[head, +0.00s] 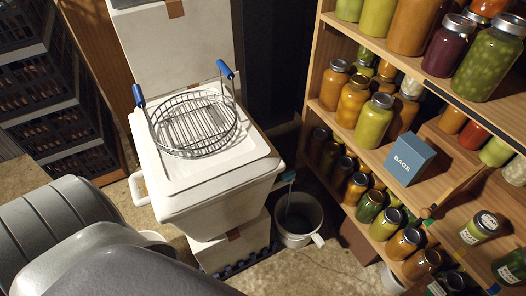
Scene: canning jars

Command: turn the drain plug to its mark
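A white tub (214,192) with a wire basket (193,123) on its lid stands in the middle of the head view. A small blue-teal piece (287,176) sticks out at the tub's right side, above a bucket. It may be the drain plug, but it is too small to tell, and I see no mark on it. A thin dark strand seems to hang from it into the bucket (283,233). Neither of my grippers is in view. Grey links of my own arm fill the lower left.
Wooden shelves with several filled jars (374,121) and a blue BAGS box (405,160) stand at the right. Black crates (62,147) are stacked at the left. The basket's blue-gripped handles (225,69) stick up. Some bare floor (345,272) shows in front of the bucket.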

